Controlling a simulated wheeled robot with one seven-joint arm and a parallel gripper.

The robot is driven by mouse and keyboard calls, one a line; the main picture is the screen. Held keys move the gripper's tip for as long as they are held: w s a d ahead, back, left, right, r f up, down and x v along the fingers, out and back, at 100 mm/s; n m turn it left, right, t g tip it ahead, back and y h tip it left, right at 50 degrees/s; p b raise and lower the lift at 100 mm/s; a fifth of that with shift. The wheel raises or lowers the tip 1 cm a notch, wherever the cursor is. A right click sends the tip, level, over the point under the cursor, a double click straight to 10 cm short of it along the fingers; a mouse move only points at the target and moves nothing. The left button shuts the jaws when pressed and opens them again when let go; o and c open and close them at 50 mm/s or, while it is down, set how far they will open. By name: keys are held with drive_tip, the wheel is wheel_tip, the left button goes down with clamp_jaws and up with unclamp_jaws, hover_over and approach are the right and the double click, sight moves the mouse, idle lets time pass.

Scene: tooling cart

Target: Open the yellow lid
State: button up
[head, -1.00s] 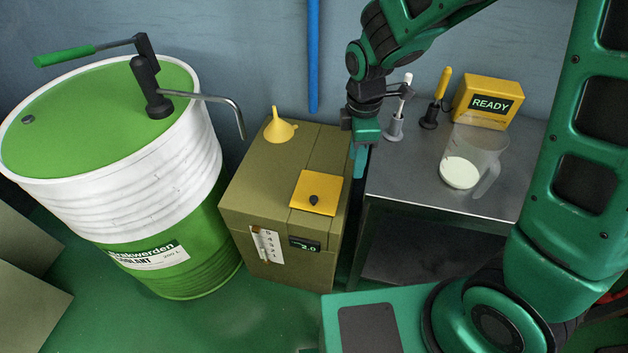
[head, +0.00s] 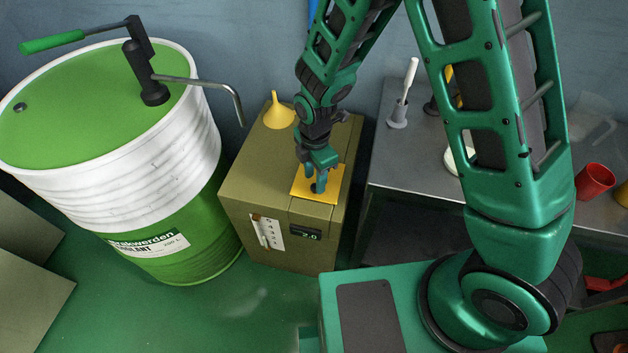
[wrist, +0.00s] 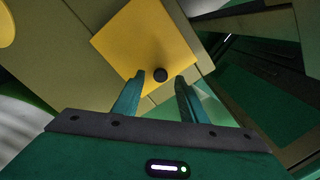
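The yellow lid (head: 328,190) is a square plate lying flat and closed on top of the olive box (head: 255,185). Its small dark knob (wrist: 160,75) shows in the wrist view, near the lid's edge. My gripper (head: 316,187) points down over the lid in the head view and partly hides the knob. In the wrist view my gripper (wrist: 161,76) is open, with the knob between the lines of its two teal fingers. Nothing is held. I cannot tell whether the fingertips are level with the knob.
A yellow funnel (head: 278,113) stands on the box behind the lid. A green and white drum (head: 185,130) with a crank pump (head: 150,85) and bent spout is at left. A metal cart (head: 395,155) with a white-handled tool (head: 405,95) and red cup (head: 594,181) is at right.

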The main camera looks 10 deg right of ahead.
drive_tip(key=shift+f, duration=1.2)
clamp_jaws()
